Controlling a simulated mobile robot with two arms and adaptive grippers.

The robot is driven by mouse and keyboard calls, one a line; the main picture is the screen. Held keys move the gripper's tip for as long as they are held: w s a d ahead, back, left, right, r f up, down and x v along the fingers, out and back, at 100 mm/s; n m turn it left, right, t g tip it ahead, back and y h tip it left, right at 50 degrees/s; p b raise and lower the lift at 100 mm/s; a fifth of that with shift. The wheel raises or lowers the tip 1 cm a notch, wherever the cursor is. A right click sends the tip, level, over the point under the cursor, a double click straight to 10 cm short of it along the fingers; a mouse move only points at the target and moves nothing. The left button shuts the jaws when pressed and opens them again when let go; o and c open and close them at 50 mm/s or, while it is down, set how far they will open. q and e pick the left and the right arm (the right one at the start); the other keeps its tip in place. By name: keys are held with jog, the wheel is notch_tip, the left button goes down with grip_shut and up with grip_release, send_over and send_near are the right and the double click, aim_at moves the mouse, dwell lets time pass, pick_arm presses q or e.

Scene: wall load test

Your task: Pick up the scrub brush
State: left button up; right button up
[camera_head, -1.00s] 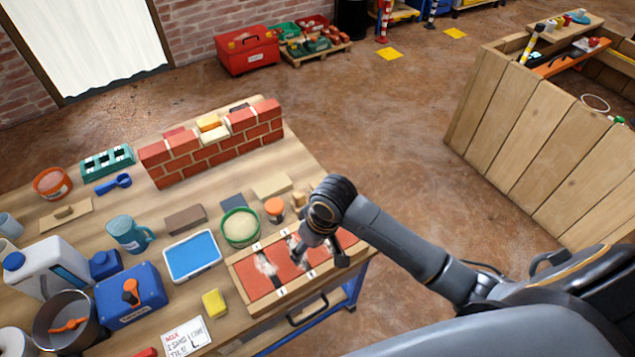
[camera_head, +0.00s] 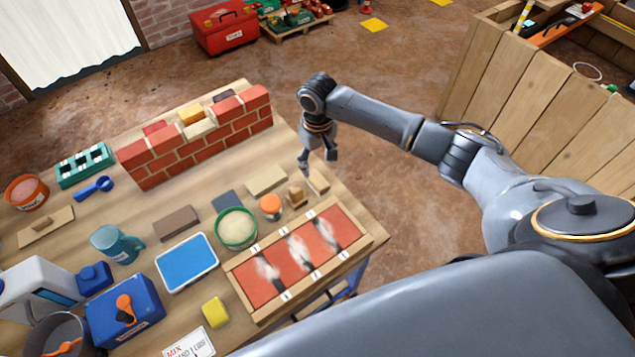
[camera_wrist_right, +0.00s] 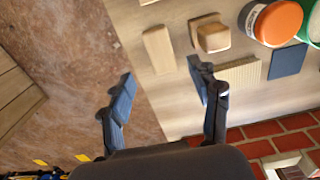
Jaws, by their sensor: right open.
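My right gripper (camera_head: 319,161) is open and empty, above the table's right edge. In the wrist view its spread fingers (camera_wrist_right: 160,78) have a pale wooden block (camera_wrist_right: 158,49) just beyond the gap between them. That block (camera_head: 318,181) lies on the table right below the gripper and may be the scrub brush; no bristles show. Beside it is a wooden piece with a raised block (camera_head: 296,197), which also shows in the wrist view (camera_wrist_right: 210,35); I cannot tell for sure which one is the brush. My left gripper is not in view.
An orange-lidded jar (camera_head: 270,207), a green-rimmed tub (camera_head: 236,229) and a tan ribbed slab (camera_head: 266,181) stand nearby. A wooden frame with red panels (camera_head: 263,310) lies in front, a brick wall (camera_head: 200,146) behind. Open floor (camera_head: 390,205) lies right of the table.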

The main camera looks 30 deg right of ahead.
aim_at(318, 179)
notch_tip(318, 179, down, 6)
jog(key=shift+s+r, duration=0.1)
jog(key=shift+f, duration=0.4)
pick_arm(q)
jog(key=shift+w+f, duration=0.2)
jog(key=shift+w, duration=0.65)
pick_arm(e)
jog(key=c, duration=1.3)
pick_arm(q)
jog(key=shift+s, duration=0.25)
pick_arm(e)
jog(key=shift+o, duration=0.2)
jog(key=shift+r, duration=0.1)
